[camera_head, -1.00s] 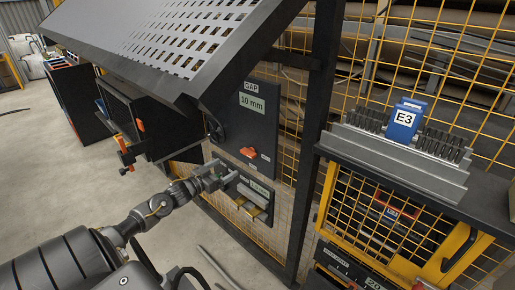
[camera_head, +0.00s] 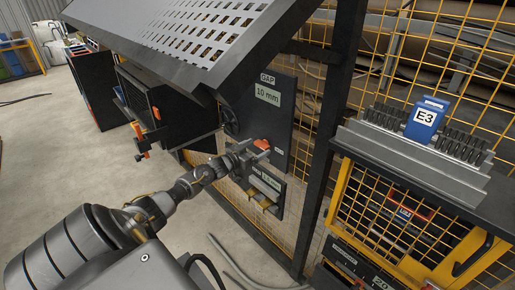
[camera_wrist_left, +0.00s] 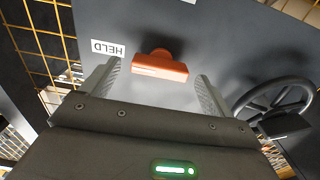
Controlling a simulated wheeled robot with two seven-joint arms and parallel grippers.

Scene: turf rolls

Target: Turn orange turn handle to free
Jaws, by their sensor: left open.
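The orange turn handle (camera_head: 262,143) sits on the dark panel (camera_head: 272,110) below the gap display. My left gripper (camera_head: 257,155) is open just in front of the handle. In the wrist view its two fingers (camera_wrist_left: 158,82) stand to either side of the handle, with space between each finger and the bar. I cannot tell how deep the fingers reach. My right gripper is not in view.
A black handwheel (camera_wrist_left: 277,103) is close beside one finger. The "10 mm" display (camera_head: 268,94) is above and a small lower box (camera_head: 266,184) is below. A perforated hood (camera_head: 205,35) overhangs. A blue E3 block (camera_head: 426,118) stands on the right shelf.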

